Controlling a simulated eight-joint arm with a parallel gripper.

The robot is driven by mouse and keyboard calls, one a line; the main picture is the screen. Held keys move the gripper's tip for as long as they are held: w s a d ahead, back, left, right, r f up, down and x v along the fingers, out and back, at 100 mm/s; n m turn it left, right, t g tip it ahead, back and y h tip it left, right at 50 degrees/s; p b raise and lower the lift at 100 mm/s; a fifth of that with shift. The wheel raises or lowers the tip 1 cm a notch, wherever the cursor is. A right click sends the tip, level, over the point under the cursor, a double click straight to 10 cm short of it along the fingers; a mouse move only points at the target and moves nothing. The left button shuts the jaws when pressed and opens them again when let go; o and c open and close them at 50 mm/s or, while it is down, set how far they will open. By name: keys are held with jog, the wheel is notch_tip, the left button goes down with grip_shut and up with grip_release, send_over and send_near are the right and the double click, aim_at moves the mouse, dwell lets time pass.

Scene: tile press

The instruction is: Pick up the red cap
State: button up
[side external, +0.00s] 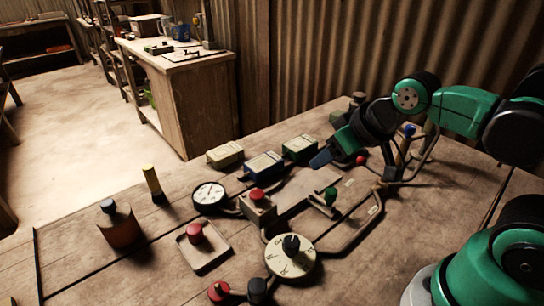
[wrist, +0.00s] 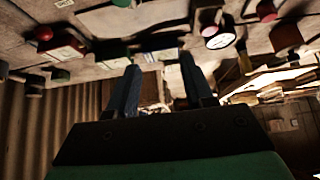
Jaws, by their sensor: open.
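Several red-topped things are in the side view, and I cannot tell for certain which is the red cap. One red cap (side external: 194,233) sits on a small square tray (side external: 206,259) at the front left. A red button (side external: 257,196) tops a box in the middle. A red knob (side external: 219,291) is at the front edge, and a small red piece (side external: 361,160) is near my arm. My gripper (side external: 322,157) is open and empty above the back of the table, well apart from the tray. Its two fingers (wrist: 162,82) show apart in the wrist view.
A dial gauge (side external: 209,194), a cream dial with black knob (side external: 290,256), a brown bottle (side external: 119,224) and a yellow-topped post (side external: 153,183) stand around the tray. Small boxes (side external: 262,164) line the back. A bent pipe frame (side external: 352,238) lies right of centre.

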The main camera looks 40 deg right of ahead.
jog(key=m+g, duration=0.4)
jog(key=g, duration=0.3)
send_over(194, 229)
notch_tip(194, 229, down, 8)
jog(key=shift+w+r, duration=0.1)
jog(key=shift+r, duration=0.1)
jog(key=shift+f, duration=2.8)
grip_shut()
